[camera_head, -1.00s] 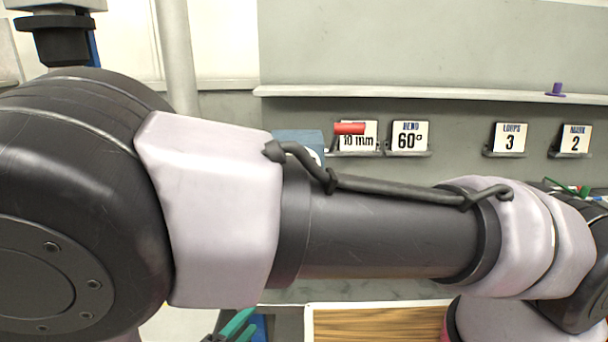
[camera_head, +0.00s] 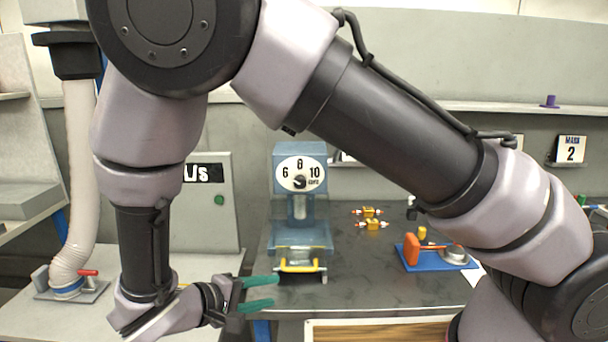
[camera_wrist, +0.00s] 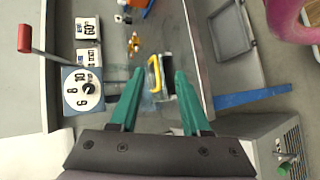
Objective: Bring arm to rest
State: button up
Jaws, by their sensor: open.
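My gripper (camera_head: 262,292) has teal fingers and is at the lower middle of the head view, low and in front of the bench edge. In the wrist view my gripper (camera_wrist: 152,100) is open, with nothing between its fingers. My arm spans the head view, bent high at the top left and reaching down to the gripper. The blue machine with a dial (camera_head: 299,175) stands on the bench just beyond the fingers. Its yellow handle (camera_head: 299,266) is near the fingertips but looks apart from them. The handle also shows in the wrist view (camera_wrist: 154,73).
The dark bench (camera_head: 360,270) holds small yellow parts (camera_head: 370,224) and a blue plate with an orange lever (camera_head: 412,250). A grey cabinet (camera_head: 213,215) stands behind the gripper. A white hose (camera_head: 78,180) hangs at left. A wooden panel (camera_head: 380,331) is at the bottom.

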jog(key=w+d+r+m+g+y, duration=0.3)
jog(key=w+d+r+m+g, duration=0.15)
jog(key=d+r, duration=0.5)
jog(key=w+d+r+m+g+y, duration=0.35)
jog(key=w+d+r, duration=0.25)
jog(key=d+r, duration=0.3)
jog(key=s+d+r+m+t+y, duration=0.2)
jog(key=d+r+m+t, duration=0.1)
jog(key=d+r, duration=0.4)
jog(key=s+d+r+m+t+y, duration=0.2)
jog(key=s+d+r+m+t, duration=0.1)
jog(key=d+r, duration=0.4)
notch_tip(320, 180, up, 2)
jog(key=shift+r+m, duration=0.25)
jog(key=shift+m, duration=0.15)
